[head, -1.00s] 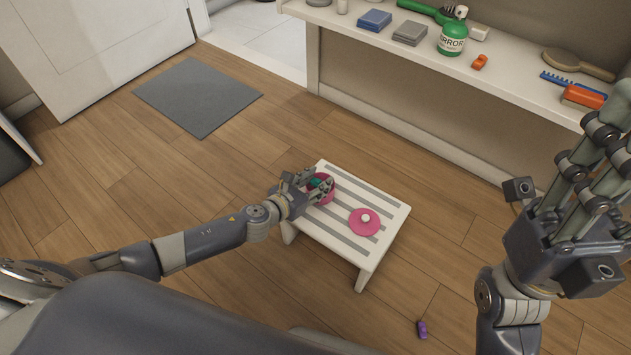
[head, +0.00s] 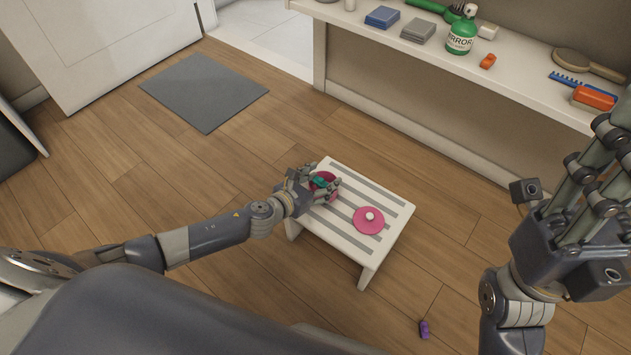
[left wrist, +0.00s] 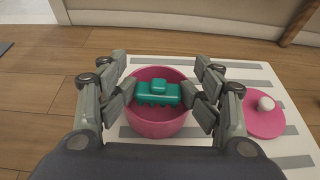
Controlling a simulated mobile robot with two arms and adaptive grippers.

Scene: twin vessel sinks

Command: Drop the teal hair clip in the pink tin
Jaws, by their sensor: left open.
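The teal hair clip (left wrist: 158,93) shows within the mouth of the round pink tin (left wrist: 160,122) in the left wrist view. The tin stands on the white slatted stool and also shows in the head view (head: 328,177), partly hidden by my fingers. My left gripper (left wrist: 158,90) is open, its fingers on either side of the clip over the tin. I cannot tell whether the clip touches the tin's floor. My right gripper (head: 605,150) is raised at the right of the head view, away from the stool; its fingertips are not clear.
The pink lid with a white knob (head: 369,219) lies on the stool (head: 345,243) right of the tin. A purple item (head: 424,329) lies on the floor. A shelf (head: 480,62) with a green bottle (head: 461,37) and brushes runs behind. A grey mat (head: 203,91) lies far left.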

